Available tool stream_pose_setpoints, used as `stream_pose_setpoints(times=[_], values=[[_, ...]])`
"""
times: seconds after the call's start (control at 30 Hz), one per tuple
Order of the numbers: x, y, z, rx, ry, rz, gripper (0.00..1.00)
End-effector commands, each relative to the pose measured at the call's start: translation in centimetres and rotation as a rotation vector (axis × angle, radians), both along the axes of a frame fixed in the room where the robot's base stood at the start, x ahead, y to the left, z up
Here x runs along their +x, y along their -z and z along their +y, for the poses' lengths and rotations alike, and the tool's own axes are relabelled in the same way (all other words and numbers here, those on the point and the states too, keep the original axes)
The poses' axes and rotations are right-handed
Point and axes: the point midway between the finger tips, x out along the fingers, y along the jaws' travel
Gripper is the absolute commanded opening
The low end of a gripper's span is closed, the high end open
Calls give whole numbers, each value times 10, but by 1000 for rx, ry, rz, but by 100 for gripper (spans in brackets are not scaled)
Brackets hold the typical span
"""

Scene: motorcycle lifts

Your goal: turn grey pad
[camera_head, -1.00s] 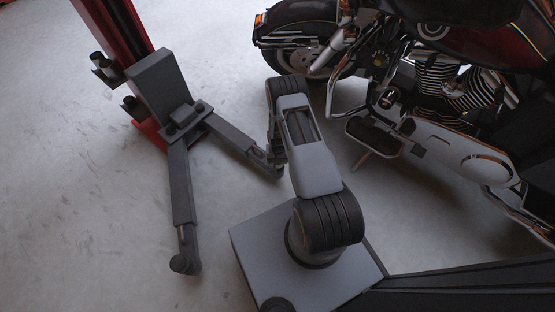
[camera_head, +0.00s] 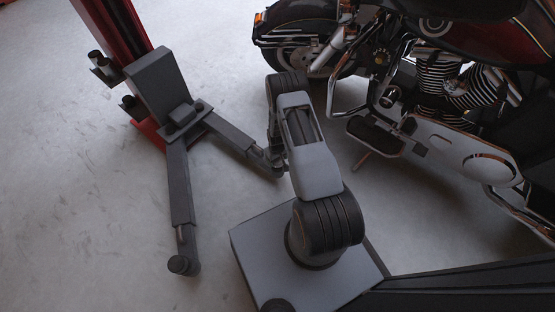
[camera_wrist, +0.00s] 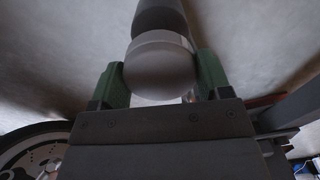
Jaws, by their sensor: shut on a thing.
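In the head view, my gripper reaches down to the far end of the lift's right arm (camera_head: 232,136), mostly hidden behind my own arm. The pad is hard to make out there.
The red lift column (camera_head: 118,32) with its grey carriage (camera_head: 160,82) stands at upper left. Its other arm (camera_head: 180,190) points toward me, with a round pad (camera_head: 179,264) at its end. A motorcycle (camera_head: 440,90) stands close on the right. The floor left is clear.

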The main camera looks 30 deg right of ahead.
Motion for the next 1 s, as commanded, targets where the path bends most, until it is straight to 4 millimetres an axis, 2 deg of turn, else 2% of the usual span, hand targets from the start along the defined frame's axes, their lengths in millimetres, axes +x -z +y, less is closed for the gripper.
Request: stream_pose_setpoints(times=[0.6,1.0], values=[[-2,4,1,0,-567,2,48],[-3,4,1,2,-800,6,48]])
